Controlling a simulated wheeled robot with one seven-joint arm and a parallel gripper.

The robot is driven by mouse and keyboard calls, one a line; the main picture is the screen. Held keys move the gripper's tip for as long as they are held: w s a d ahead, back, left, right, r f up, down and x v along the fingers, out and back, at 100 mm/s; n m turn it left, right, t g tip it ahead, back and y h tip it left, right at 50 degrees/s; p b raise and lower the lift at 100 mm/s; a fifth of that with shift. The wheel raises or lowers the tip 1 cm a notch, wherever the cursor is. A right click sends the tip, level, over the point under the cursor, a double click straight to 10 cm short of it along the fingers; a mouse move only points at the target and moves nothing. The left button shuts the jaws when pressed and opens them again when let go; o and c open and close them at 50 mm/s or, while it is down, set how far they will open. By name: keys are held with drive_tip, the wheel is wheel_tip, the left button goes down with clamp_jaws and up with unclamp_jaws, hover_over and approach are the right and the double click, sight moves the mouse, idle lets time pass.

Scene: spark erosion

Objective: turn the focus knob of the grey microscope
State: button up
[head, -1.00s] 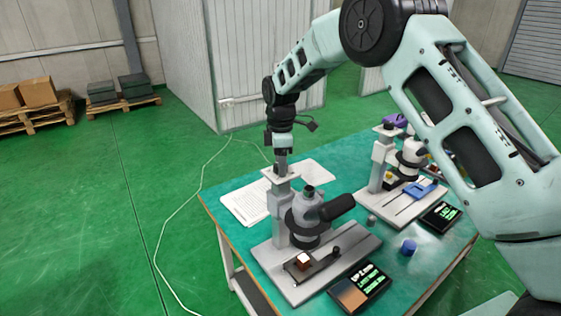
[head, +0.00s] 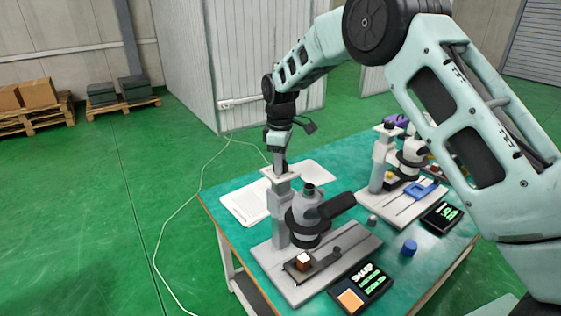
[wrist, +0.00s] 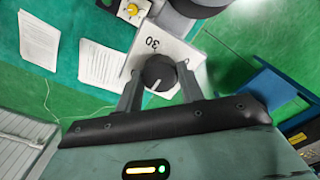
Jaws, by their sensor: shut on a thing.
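The grey microscope (head: 308,212) stands on the near part of the table, with a dark eyepiece tube and a tall column. Its black focus knob (wrist: 158,72) sits on top of the column and has a white pointer line. A white plate beside it carries the number 30. My gripper (wrist: 160,78) is shut on the knob from above, a finger on each side. A small brown and white block (head: 303,260) is on the stage. The near screen (head: 360,289) reads SHARP beside an orange patch.
A second, paler microscope (head: 409,158) with a blue part (head: 420,189) stands behind to the right, with its own screen (head: 441,215). A blue cylinder (head: 410,248) stands on the green tabletop. White papers (head: 245,204) lie left of the column.

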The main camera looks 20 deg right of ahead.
drive_tip(key=o, duration=1)
drive_tip(key=shift+r, duration=0.1)
wheel_tip(320, 180, up, 17)
drive_tip(key=b, duration=0.4)
drive_tip(key=shift+r, duration=0.15)
drive_tip(key=shift+s, duration=0.1)
drive_tip(key=s+a+f+m+b, duration=0.1)
drive_tip(key=s+a+f, duration=0.25)
drive_tip(key=s, duration=0.35)
drive_tip(key=s+a+f+y+b, duration=0.1)
drive_tip(key=s+a+f, duration=0.1)
drive_tip(key=s+a, duration=0.35)
drive_tip(key=s+a+f+m+b, duration=0.1)
drive_tip(key=s+a+f, duration=0.15)
drive_tip(key=s, duration=0.65)
drive_tip(key=s+d+f, duration=0.1)
drive_tip(key=s+f, duration=0.2)
drive_tip(key=s, duration=0.4)
drive_tip(key=s+d+f+m, duration=0.1)
drive_tip(key=s+d+f, duration=0.1)
drive_tip(key=s+f, duration=0.2)
drive_tip(key=s+d+f+m+b, duration=0.1)
drive_tip(key=s+d+f, duration=0.1)
drive_tip(key=s, duration=0.8)
drive_tip(key=shift+d+f, duration=0.1)
drive_tip(key=shift+f, duration=0.6)
